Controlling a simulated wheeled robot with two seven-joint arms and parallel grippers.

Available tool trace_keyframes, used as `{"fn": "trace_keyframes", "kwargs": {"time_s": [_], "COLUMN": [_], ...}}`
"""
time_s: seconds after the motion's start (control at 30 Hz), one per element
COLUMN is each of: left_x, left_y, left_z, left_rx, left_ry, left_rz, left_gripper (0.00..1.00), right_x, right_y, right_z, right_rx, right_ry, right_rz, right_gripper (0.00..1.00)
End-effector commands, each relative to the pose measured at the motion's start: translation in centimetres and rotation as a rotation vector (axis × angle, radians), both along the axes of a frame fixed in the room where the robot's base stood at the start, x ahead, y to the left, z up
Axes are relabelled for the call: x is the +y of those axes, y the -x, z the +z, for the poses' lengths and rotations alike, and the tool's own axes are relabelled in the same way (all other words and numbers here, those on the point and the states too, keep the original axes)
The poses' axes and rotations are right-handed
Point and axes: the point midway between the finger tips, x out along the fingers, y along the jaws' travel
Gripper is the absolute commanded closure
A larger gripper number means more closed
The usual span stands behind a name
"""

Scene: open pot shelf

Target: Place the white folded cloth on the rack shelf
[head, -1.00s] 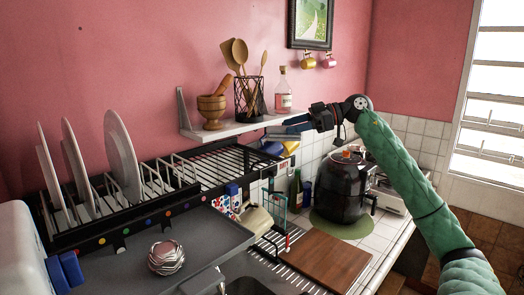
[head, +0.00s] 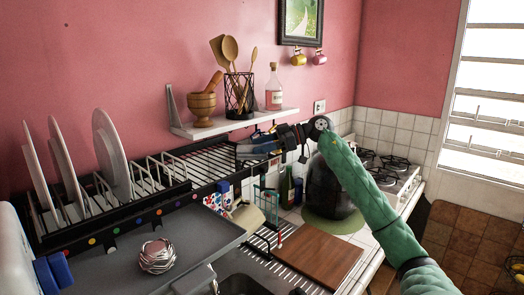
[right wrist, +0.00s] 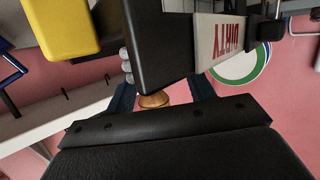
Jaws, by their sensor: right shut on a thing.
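My right gripper (head: 248,147) is at the right end of the black rack, just below the wall shelf. It is shut on a thin, flat, greyish thing (head: 257,151), which I take for the folded cloth in shade. Its outline is partly hidden by the fingers. In the right wrist view the fingers (right wrist: 162,95) show beside a large dark block, and the cloth is not clearly seen. The rack shelf (head: 215,165) is a bare wire grid right of the plates. My left gripper is not in view.
Several plates (head: 110,150) stand upright at the rack's left. A wall shelf (head: 235,122) with a mortar (head: 202,107), a utensil holder and a bottle (head: 273,92) is close above. A dark pot (head: 328,187) and a cutting board (head: 318,255) are to the right.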

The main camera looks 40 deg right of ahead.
Motion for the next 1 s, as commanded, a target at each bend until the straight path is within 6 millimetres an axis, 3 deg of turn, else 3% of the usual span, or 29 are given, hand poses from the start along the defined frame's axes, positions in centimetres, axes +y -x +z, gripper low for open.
{"fn": "trace_keyframes", "kwargs": {"time_s": [0.47,0.5,0.6,1.0], "left_x": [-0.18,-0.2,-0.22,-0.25], "left_y": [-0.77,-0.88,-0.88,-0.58], "left_z": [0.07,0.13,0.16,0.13], "left_rx": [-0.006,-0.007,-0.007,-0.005], "left_ry": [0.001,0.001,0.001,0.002], "left_rz": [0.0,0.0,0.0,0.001], "left_gripper": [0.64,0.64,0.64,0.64], "right_x": [-0.03,-0.02,-0.02,-0.15], "right_y": [0.03,0.03,0.03,0.12], "right_z": [-0.58,-0.6,-0.55,-0.21], "right_rx": [-0.001,-0.001,-0.001,0.0], "right_ry": [0.001,0.001,0.001,0.0], "right_rz": [0.0,0.0,0.0,-0.001], "right_gripper": [0.83,0.44,0.25,0.24]}}
